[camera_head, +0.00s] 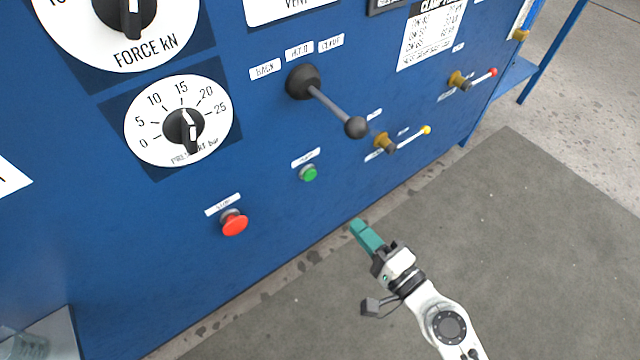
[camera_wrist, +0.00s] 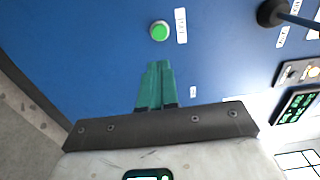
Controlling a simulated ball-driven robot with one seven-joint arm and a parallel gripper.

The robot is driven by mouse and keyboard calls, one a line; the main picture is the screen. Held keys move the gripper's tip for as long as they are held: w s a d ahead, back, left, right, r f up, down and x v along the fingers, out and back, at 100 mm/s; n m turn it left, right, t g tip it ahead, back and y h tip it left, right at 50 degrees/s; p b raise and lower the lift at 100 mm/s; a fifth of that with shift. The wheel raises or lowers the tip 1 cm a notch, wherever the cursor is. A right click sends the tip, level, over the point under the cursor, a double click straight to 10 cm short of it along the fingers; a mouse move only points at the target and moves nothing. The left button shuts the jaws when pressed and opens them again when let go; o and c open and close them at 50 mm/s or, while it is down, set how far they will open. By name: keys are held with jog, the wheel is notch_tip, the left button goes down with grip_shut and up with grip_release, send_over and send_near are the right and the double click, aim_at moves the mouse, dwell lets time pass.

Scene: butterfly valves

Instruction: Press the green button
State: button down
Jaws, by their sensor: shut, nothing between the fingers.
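The green button (camera_head: 308,173) is a small round button in a light collar on the blue panel, below a white label. In the wrist view the green button (camera_wrist: 159,31) sits just beyond my fingertips, near the top middle. My gripper (camera_head: 358,228) has teal fingers and is in front of the panel, below and to the right of the button in the head view. In the wrist view my gripper (camera_wrist: 158,66) shows its two fingers shut together, with nothing between them. The fingertips look apart from the button.
A red mushroom button (camera_head: 235,223) is left of the green one. A black-knobbed lever (camera_head: 340,111) sticks out above right. Small valves with a yellow-tipped handle (camera_head: 408,138) and a red-tipped handle (camera_head: 480,79) are farther right. The floor (camera_head: 540,220) at right is clear.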

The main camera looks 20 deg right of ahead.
aim_at(311, 176)
jog(key=p+x, duration=0.2)
jog(key=x, duration=1.1)
jog(key=shift+w, duration=0.2)
jog(key=shift+w+a, duration=0.1)
jog(key=shift+w, duration=0.1)
